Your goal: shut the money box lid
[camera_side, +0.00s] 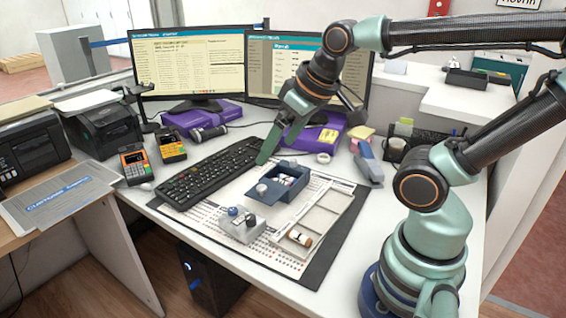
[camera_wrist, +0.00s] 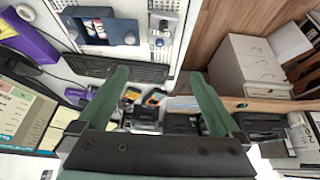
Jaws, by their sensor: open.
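The blue money box (camera_side: 293,183) stands on the papers on the dark desk mat, its top partly open with small light and dark items showing inside. Its blue lid panel (camera_side: 258,197) sticks out at the box's left side and bears a pale round knob (camera_side: 262,188). In the wrist view the box (camera_wrist: 112,24) is at the upper left, with the knob (camera_wrist: 130,38) beside the contents. My gripper (camera_side: 272,148) is above the desk by the keyboard, behind and above the box, apart from it. In the wrist view its green fingers (camera_wrist: 158,72) are spread and empty.
The black keyboard (camera_side: 212,172) lies left of the box. A grey block with knobs (camera_side: 243,225) is in front, and a pale divided tray (camera_side: 322,215) holding a small roll is at the right. Purple boxes (camera_side: 312,132) and monitors (camera_side: 190,62) stand behind.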

